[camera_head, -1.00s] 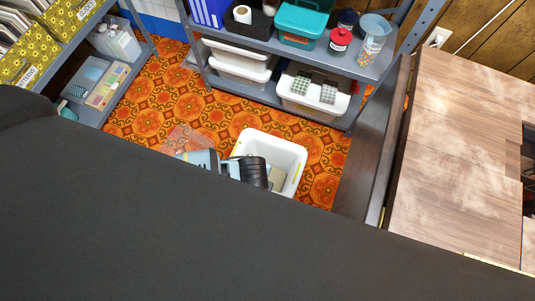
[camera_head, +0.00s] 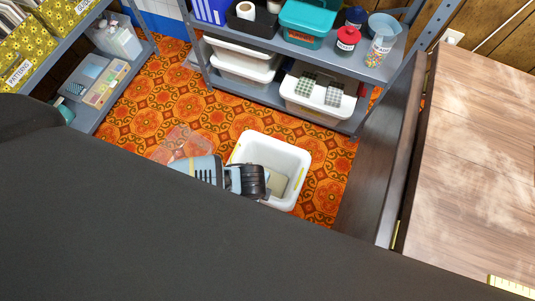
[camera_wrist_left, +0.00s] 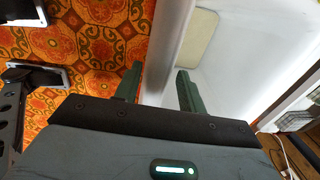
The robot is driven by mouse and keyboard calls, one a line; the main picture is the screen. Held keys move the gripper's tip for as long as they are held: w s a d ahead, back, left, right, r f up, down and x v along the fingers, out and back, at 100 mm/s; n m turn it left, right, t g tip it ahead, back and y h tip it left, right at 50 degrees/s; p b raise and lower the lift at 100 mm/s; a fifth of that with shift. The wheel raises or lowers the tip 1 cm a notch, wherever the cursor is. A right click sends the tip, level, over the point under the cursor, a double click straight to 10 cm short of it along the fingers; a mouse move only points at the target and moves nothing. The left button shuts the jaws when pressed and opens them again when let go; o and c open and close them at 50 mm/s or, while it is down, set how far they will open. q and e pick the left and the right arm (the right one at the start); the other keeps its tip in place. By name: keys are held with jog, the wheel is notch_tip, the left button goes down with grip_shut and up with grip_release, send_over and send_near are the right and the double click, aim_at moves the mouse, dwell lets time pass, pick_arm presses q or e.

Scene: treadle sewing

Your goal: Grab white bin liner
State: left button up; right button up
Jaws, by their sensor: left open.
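A white open bin (camera_head: 298,165) with yellow marks stands on the patterned floor. I cannot make out a separate liner in it. A beige flat piece (camera_head: 277,183) lies inside at the bottom. My left forearm reaches the bin's near left side in the head view, where the fingers are hidden. In the left wrist view, my left gripper (camera_wrist_left: 158,78) is open, with one finger on each side of the bin's white wall (camera_wrist_left: 168,45). I cannot tell whether the fingers touch it. My right gripper is not in view.
A grey shelf (camera_head: 285,107) with white tubs (camera_head: 318,100) and a teal box (camera_head: 307,22) stands behind the bin. A clear pinkish sheet (camera_head: 188,142) lies on the floor to its left. A wooden table (camera_head: 465,170) is at the right.

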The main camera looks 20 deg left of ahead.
pick_arm(q)
jog(key=c, duration=0.6)
jog(key=shift+c, duration=1.2)
grip_shut()
